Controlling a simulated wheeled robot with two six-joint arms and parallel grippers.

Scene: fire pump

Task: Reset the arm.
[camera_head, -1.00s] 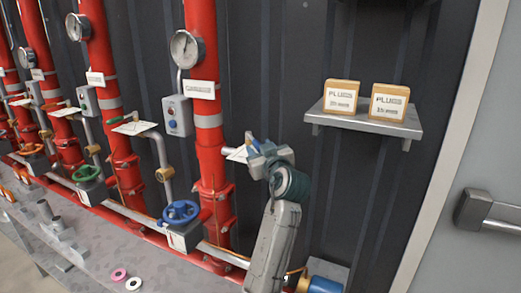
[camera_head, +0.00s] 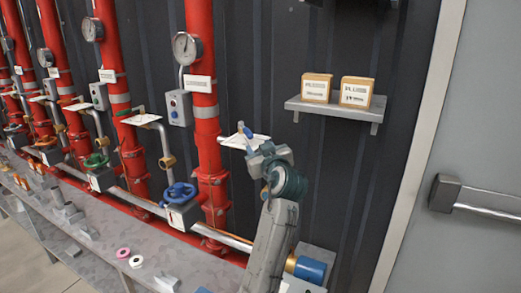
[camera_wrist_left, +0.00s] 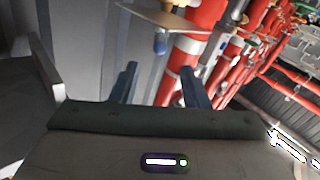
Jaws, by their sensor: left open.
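My left arm (camera_head: 273,235) rises from the bottom of the head view, bent at the top. Its left gripper (camera_head: 246,145) is near the rightmost red pipe (camera_head: 207,150), in front of a pale flat plate. In the left wrist view the two dark blue fingers of the left gripper (camera_wrist_left: 159,82) stand apart with nothing between them. A flat plate (camera_wrist_left: 165,17) with a blue knob-like part (camera_wrist_left: 160,43) under it lies beyond the fingertips, apart from them as far as I can tell. My right gripper is not in view.
Several red pipes with gauges (camera_head: 186,48) and a blue valve wheel (camera_head: 179,194) line the dark wall. Two boxes marked plugs (camera_head: 356,92) stand on a wall shelf (camera_head: 335,107). A grey bench (camera_head: 135,245) holds pink and white rings. A door is at right.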

